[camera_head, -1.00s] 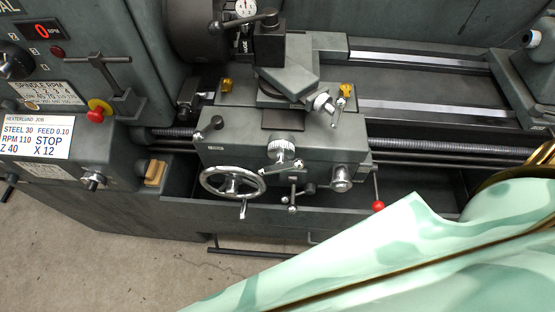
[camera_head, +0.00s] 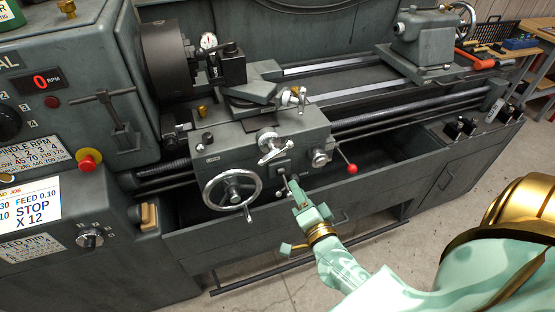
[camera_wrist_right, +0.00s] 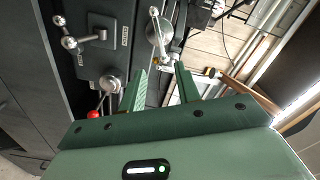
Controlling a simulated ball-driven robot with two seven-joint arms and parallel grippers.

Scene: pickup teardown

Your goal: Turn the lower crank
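The lathe carriage carries a lower chrome crank (camera_head: 271,143) with a ball-ended handle on its front face. A smaller upper crank (camera_head: 299,97) sits above it on the slide. My right gripper (camera_head: 294,186) is in front of the carriage, below and right of the lower crank, apart from it. In the right wrist view my right gripper (camera_wrist_right: 161,80) has its two fingers spread with nothing gripped between them. A chrome crank (camera_wrist_right: 157,28) shows beyond the fingertips there. My left gripper is not in view.
A large handwheel (camera_head: 232,190) is left of the gripper. A round knob (camera_head: 320,158) and a lever with a red ball (camera_head: 352,169) are right of the lower crank. The chip tray (camera_head: 400,172) lies below the carriage. Open floor (camera_head: 410,240) lies in front.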

